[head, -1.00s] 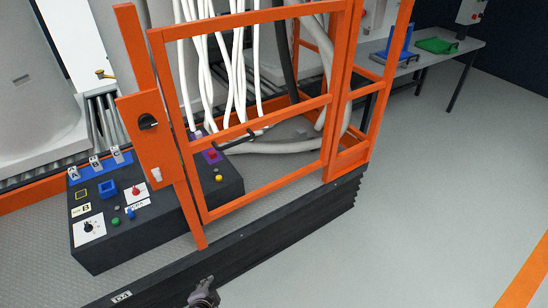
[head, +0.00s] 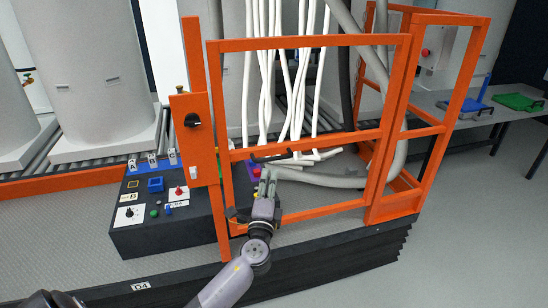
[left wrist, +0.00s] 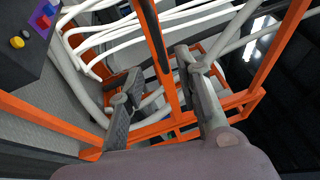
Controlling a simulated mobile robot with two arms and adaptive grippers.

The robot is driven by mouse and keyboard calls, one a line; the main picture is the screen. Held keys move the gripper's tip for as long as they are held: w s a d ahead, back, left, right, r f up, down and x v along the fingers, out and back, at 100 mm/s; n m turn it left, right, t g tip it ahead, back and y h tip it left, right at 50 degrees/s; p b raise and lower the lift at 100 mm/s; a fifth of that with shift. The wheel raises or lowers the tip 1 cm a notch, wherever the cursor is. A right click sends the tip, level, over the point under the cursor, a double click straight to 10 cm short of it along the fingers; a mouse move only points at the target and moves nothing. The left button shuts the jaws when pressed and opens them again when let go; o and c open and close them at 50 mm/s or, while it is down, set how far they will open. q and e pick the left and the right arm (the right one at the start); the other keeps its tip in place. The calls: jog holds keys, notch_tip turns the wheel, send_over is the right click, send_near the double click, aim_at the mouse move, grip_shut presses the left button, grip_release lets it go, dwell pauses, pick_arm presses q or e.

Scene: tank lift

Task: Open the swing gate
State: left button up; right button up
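The swing gate (head: 310,42) is an orange tube frame with a middle bar, standing upright in the head view. Its left edge is beside the orange post, which carries a latch box (head: 203,150) with a black knob (head: 192,121). A black handle (head: 270,158) sits on the gate's middle bar near the left; it is a dark bar in the left wrist view (left wrist: 153,32). My left gripper (head: 268,177) is just below the handle. In the left wrist view its fingers (left wrist: 158,68) are apart, with the handle's end between or just beyond them; contact is unclear. My right gripper is not in view.
A black control box (head: 170,235) with buttons and knobs stands left of the gate on the platform. White hoses (head: 285,70) hang behind the gate. An orange side frame (head: 460,85) adjoins its right side. Grey floor (head: 470,240) is open at the right.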

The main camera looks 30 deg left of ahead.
aim_at(273, 159)
pick_arm(q)
jog(key=x, duration=1)
jog(key=shift+w+p, duration=0.1)
jog(key=shift+p, duration=0.2)
jog(key=shift+f, duration=0.1)
grip_shut()
